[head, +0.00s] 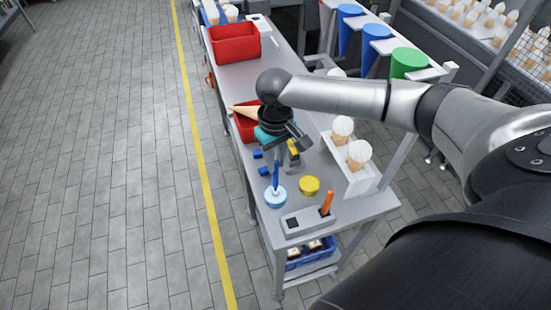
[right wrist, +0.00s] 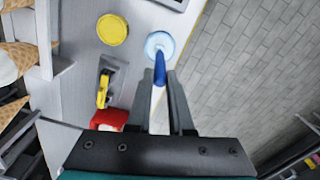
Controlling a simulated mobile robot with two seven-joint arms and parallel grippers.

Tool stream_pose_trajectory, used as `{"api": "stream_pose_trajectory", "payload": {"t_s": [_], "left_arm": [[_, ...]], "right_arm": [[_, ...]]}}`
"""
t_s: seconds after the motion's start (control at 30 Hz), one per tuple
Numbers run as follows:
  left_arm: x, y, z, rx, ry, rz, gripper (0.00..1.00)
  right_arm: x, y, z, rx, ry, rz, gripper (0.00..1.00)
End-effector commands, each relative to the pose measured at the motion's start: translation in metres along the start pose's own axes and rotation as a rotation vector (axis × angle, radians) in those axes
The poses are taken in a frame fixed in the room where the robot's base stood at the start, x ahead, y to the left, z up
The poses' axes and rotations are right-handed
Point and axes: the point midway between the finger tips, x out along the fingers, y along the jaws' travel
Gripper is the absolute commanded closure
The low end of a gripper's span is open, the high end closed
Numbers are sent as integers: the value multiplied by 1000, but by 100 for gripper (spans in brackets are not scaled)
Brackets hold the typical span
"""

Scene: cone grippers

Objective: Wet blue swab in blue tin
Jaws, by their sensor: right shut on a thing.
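My right gripper (head: 279,160) is over the near part of the workbench, pointing down. It is shut on the blue swab (head: 276,178), which is upright. The swab's lower end is over the middle of the round blue tin (head: 270,200); I cannot tell how deep it reaches. In the right wrist view the swab (right wrist: 160,70) is between the tips of my gripper (right wrist: 159,82), with the blue tin (right wrist: 152,37) at its far end. My left gripper is not in view.
A yellow tin (head: 309,186) is right of the blue tin. Small blue blocks (head: 264,171) are at the left edge. A white rack (head: 358,182) holds cones. Red bins (head: 235,43) are farther back.

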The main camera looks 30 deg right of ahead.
Motion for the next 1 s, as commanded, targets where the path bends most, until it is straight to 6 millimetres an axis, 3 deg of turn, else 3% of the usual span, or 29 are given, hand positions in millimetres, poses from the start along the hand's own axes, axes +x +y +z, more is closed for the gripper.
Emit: {"api": "stream_pose_trajectory", "payload": {"t_s": [1.0], "left_arm": [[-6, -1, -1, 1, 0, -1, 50]], "right_arm": [[2, 0, 1, 0, -3, 1, 100]]}}
